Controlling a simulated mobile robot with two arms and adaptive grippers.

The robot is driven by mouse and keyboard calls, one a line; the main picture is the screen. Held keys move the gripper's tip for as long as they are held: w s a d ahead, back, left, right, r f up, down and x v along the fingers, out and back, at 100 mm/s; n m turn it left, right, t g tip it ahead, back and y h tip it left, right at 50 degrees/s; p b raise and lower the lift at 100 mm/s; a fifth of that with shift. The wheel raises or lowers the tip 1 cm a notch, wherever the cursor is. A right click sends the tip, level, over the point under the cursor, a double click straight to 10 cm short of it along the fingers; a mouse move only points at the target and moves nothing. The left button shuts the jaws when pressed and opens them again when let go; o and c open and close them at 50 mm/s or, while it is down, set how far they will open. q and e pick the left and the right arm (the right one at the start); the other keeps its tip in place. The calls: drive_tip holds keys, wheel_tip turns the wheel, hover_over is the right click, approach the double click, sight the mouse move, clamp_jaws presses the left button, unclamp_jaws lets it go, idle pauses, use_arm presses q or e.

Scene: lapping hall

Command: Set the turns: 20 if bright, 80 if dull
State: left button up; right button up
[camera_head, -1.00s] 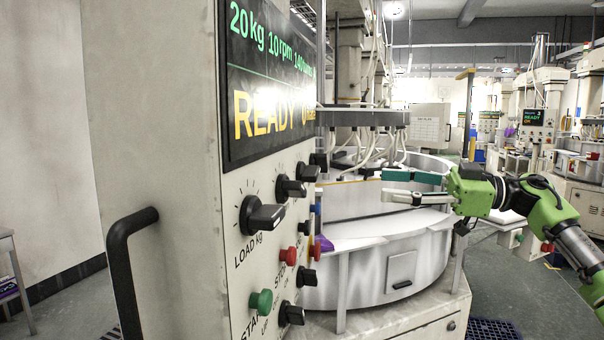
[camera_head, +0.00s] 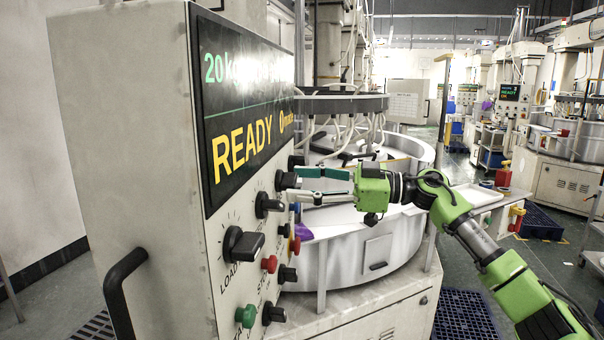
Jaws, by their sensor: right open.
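The control panel's display (camera_head: 248,105) reads "20kg" and, in large yellow, "READY"; glare washes out the rest of the top line, so the turns figure is unreadable. Below are black knobs: the one labelled LOAD (camera_head: 243,244), a second (camera_head: 268,205) and a third (camera_head: 287,180) farther along the panel. My right gripper (camera_head: 296,184) is open, its fingers pointing left at the third knob. The tips are close to it; I cannot tell whether they touch. The labels of the farther knobs are unreadable. No workpiece surface shows clearly as bright or dull. My left gripper is out of view.
A green button (camera_head: 246,316) and a red button (camera_head: 269,264) stick out of the panel. A black handle (camera_head: 118,285) is on the cabinet's near side. The round lapping tub (camera_head: 345,262) stands behind my right gripper. Blue floor grating (camera_head: 465,315) lies at lower right.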

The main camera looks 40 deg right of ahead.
drive_tip(key=shift+w+a, duration=0.15)
drive_tip(key=shift+w, duration=0.05)
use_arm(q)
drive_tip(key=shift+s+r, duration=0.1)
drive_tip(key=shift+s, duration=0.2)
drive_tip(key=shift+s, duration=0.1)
use_arm(e)
drive_tip(key=c, duration=1.1)
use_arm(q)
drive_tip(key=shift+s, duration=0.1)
